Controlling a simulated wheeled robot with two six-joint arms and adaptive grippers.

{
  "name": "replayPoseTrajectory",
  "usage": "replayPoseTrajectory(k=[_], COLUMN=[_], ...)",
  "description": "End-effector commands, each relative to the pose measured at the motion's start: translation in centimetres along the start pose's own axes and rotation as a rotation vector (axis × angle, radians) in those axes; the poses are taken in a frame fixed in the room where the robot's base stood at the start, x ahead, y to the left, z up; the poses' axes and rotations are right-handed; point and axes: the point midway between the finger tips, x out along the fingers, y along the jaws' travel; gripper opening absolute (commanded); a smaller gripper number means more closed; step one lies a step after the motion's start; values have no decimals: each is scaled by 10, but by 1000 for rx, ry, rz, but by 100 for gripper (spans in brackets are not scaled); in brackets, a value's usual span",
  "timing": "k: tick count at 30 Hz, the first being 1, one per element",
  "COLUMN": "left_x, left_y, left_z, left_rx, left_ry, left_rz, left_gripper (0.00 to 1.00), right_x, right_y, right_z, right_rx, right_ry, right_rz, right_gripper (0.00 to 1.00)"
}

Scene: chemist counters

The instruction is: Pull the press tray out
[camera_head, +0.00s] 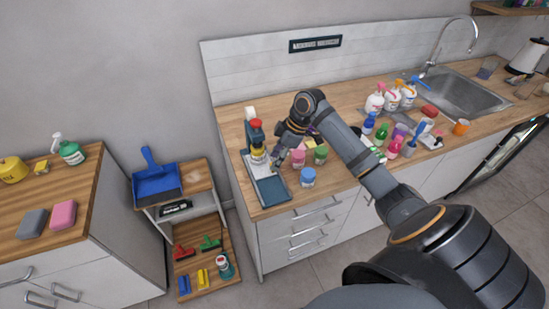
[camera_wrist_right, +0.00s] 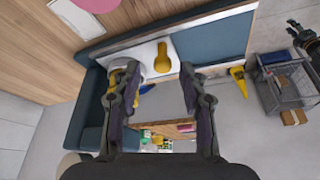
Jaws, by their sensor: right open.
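The press (camera_head: 255,135) stands at the left end of the wooden counter, with a dark upright, a red top and a yellowish part. Its flat blue-grey tray (camera_head: 271,190) lies toward the counter's front edge; it also shows in the right wrist view (camera_wrist_right: 214,42). My right gripper (camera_head: 284,147) is beside the press, on its right. In the right wrist view my right gripper (camera_wrist_right: 156,78) is open, its fingers apart with nothing between their tips. A yellow part (camera_wrist_right: 162,57) on a white plate lies beyond the fingertips. My left gripper is not seen.
A pink jar (camera_head: 297,158), a green jar (camera_head: 320,154) and a blue jar (camera_head: 307,178) stand close to the tray's right. Several bottles stand farther right, before the sink (camera_head: 455,95). A low shelf (camera_head: 205,255) is left of the counter; floor is open in front.

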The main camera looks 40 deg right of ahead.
Motion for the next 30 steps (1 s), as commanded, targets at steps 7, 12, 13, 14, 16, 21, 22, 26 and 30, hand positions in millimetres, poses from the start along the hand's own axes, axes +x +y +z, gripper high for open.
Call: replayPoseTrajectory(k=[7, 12, 13, 14, 16, 21, 22, 26, 30], left_x=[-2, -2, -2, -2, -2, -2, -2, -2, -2], left_y=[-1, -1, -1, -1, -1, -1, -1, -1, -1], left_z=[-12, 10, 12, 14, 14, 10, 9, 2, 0], left_rx=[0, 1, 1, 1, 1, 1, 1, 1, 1], left_ry=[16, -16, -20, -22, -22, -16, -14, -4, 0], left_rz=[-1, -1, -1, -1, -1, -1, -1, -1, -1], left_gripper=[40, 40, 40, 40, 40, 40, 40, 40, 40], right_x=[15, 15, 15, 15, 15, 15, 15, 14, 14], right_y=[0, 0, 0, 0, 0, 0, 0, 0, 0], right_z=[0, 0, 0, 0, 0, 0, 0, 0, 0], right_rx=[0, -1, -1, -1, -1, -1, -1, -1, -1], right_ry=[-1, -1, -1, -1, -1, -1, -1, -1, -1], right_rz=[0, 0, 1, 1, 1, 1, 1, 1, 1], right_gripper=[42, 42, 40, 36, 26, 3, 0, 0, 0])
